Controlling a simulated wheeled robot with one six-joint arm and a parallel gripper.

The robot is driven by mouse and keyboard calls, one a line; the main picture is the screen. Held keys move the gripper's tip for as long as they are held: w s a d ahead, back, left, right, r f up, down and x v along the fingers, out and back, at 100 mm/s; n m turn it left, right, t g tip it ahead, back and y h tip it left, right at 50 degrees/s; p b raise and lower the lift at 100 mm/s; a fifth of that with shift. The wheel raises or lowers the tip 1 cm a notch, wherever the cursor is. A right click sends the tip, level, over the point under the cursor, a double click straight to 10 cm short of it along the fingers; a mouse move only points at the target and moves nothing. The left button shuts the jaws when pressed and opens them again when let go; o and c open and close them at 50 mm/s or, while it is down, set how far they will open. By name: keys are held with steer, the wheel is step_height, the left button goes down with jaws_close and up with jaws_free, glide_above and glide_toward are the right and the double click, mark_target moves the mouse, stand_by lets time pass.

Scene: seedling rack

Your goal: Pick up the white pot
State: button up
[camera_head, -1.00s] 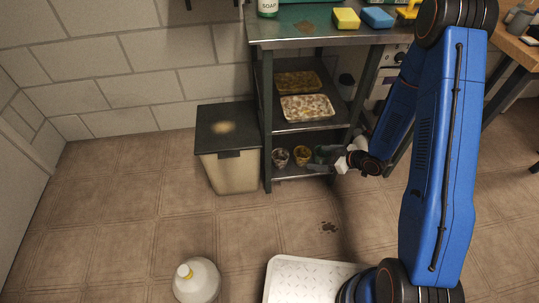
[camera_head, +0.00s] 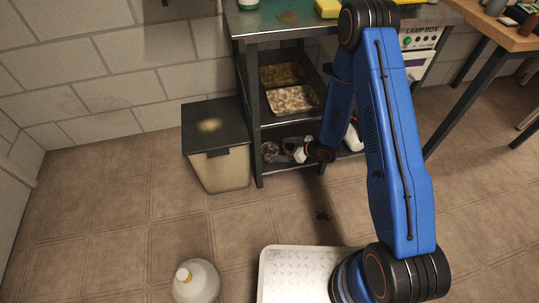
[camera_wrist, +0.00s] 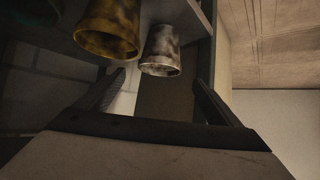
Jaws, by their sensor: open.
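The white pot (camera_wrist: 161,52), stained grey and brown, stands on the rack's low shelf. In the wrist view, which seems to be upside down, it shows above and between my fingertips, apart from both. In the head view it is the leftmost pot (camera_head: 270,148) on that shelf, partly hidden by my gripper. My gripper (camera_head: 284,156) is open and empty in front of the low shelf. Its two fingers (camera_wrist: 159,80) are spread in the wrist view. A yellow-brown pot (camera_wrist: 108,30) stands beside the white pot, to its left in the wrist view.
The rack's front post (camera_head: 256,120) stands left of the pots, with a lidded bin (camera_head: 222,168) beside it. Trays, one of them speckled (camera_head: 292,100), lie on the shelf above. A white jug (camera_head: 196,282) stands on the floor, which is open in front of the rack.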

mark_target(274, 149)
steer(key=shift+x, duration=2.85)
steer(key=c, duration=1.4)
